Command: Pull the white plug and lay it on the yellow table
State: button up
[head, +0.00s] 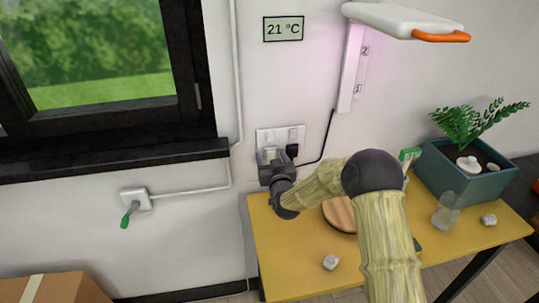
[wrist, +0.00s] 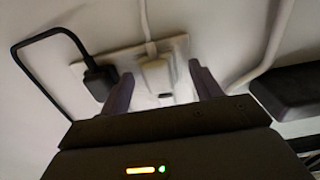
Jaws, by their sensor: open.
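The white plug (wrist: 157,78) sits in the white wall socket plate (head: 279,135), with its pale cord (wrist: 149,45) running off. In the head view, only a little of the white plug (head: 270,154) shows above my gripper. My gripper (wrist: 163,88) is open, with one purple finger on each side of the white plug. Whether the fingers touch it I cannot tell. In the head view, my gripper (head: 269,163) is at the socket plate, above the back left corner of the yellow table (head: 272,255).
A black plug (wrist: 98,82) with a black cord sits close beside one finger. The dark window sill (head: 110,160) is left of the socket. The table holds a round wooden board (head: 340,214), a white lump (head: 330,262), a glass (head: 446,210) and a planter (head: 468,192). Its front left is clear.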

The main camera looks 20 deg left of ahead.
jog(key=shift+w+d, duration=0.15)
jog(key=shift+d, duration=0.1)
jog(key=shift+a+b, duration=0.2)
jog(key=shift+b, duration=0.35)
dwell(0.4)
jog(key=c, duration=1.3)
jog(key=shift+c, duration=0.2)
jog(key=shift+s+d, duration=0.1)
jog(key=shift+s, duration=0.1)
jog(key=shift+b+v, duration=1.05)
jog(key=shift+v, duration=1.75)
jog(key=shift+d, duration=0.1)
